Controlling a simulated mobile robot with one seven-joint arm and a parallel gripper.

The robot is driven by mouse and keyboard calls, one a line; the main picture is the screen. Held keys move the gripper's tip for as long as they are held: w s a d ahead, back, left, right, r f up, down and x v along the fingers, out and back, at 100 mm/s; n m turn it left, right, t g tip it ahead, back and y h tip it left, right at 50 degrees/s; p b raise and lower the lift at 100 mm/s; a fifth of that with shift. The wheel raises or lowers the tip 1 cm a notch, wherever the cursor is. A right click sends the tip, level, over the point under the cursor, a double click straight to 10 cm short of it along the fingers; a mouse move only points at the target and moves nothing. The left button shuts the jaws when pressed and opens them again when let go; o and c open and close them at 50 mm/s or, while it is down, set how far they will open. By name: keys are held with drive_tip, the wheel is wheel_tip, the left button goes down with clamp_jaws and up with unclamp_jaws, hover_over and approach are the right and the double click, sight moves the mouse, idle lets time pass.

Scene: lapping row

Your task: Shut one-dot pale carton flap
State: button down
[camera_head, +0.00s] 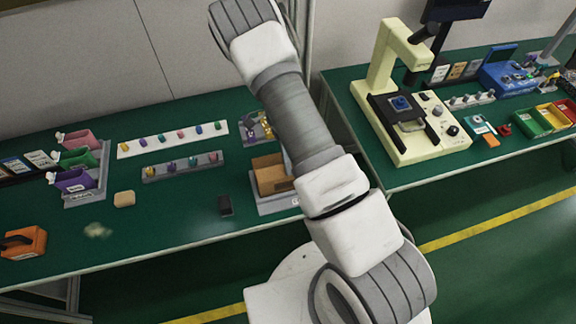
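A brown open-topped carton (268,172) stands on a grey base (272,206) near the front edge of the left green table. My arm crosses in front of its right side and hides part of it. I cannot make out any dot marking or tell how its flap lies. A small pale tan block (124,199) lies to the left on the same table; I see no flap on it.
A white strip (173,140) and a grey strip (182,167) hold small coloured parts. Coloured bins (76,180) and an orange holder (23,243) are at left. A cream microscope-like machine (408,95) stands on the right table.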

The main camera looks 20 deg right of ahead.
drive_tip(key=g+b, duration=0.1)
drive_tip(key=f+g+b, duration=0.1)
drive_tip(key=g+b, duration=0.1)
drive_tip(key=shift+w+f, duration=0.2)
drive_tip(key=shift+w, duration=0.2)
drive_tip(key=shift+w+g+b, duration=0.1)
drive_tip(key=shift+g+b, duration=0.6)
drive_tip(key=shift+b, duration=0.35)
drive_tip(key=shift+r, duration=0.15)
